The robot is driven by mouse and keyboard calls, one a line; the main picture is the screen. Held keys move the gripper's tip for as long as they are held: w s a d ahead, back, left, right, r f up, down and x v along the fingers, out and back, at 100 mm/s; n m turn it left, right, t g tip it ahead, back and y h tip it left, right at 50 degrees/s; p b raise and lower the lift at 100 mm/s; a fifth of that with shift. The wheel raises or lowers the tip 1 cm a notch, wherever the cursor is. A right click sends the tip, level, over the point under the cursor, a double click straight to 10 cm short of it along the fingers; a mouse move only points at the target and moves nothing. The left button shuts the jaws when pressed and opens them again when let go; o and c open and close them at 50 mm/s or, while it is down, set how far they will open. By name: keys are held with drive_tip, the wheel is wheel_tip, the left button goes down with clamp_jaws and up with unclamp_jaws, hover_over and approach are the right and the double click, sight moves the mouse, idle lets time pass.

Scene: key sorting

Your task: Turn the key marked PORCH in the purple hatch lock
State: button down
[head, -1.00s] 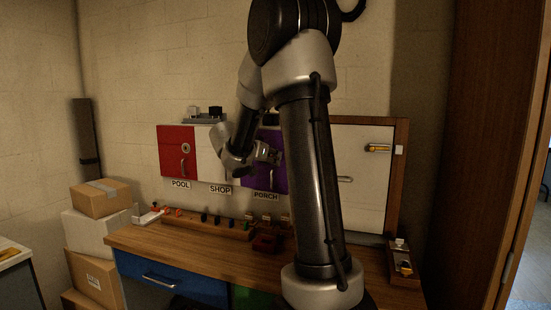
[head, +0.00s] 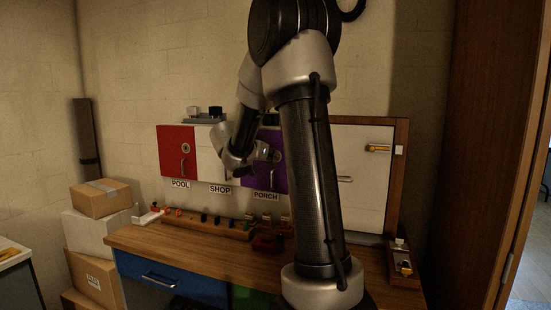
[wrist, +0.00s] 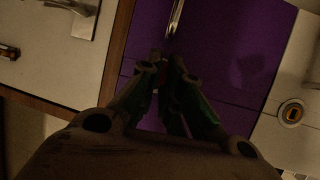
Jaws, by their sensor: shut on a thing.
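The purple hatch (head: 279,180) is on the wall panel at the right of the red and white hatches, closed, above a PORCH label (head: 265,197). It fills the middle of the wrist view (wrist: 235,60), with its metal handle (wrist: 175,18) at the top. My gripper (head: 267,154) is in front of the purple hatch. In the wrist view my gripper (wrist: 168,68) has its fingertips close together, shut on a small dark thing, probably the key. The key's marking cannot be read. The purple hatch's lock is not clear behind my fingers, so I cannot tell whether the key is inside it.
The red hatch (head: 172,160) has a POOL label and the white hatch (head: 206,165) a SHOP label. A key rack (head: 205,223) and a small red tray (head: 266,243) are on the wooden workbench (head: 165,250) below. Boxes (head: 100,198) are stacked at the left.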

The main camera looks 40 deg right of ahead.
idle(0.4)
drive_tip(key=shift+s+d+m+t+y, duration=0.15)
drive_tip(key=shift+m+t+y, duration=0.15)
drive_tip(key=shift+m+t, duration=0.6)
drive_tip(key=shift+m, duration=0.7)
drive_tip(key=shift+t, duration=0.3)
drive_tip(key=shift+r+m, duration=0.15)
drive_tip(key=shift+m, duration=0.25)
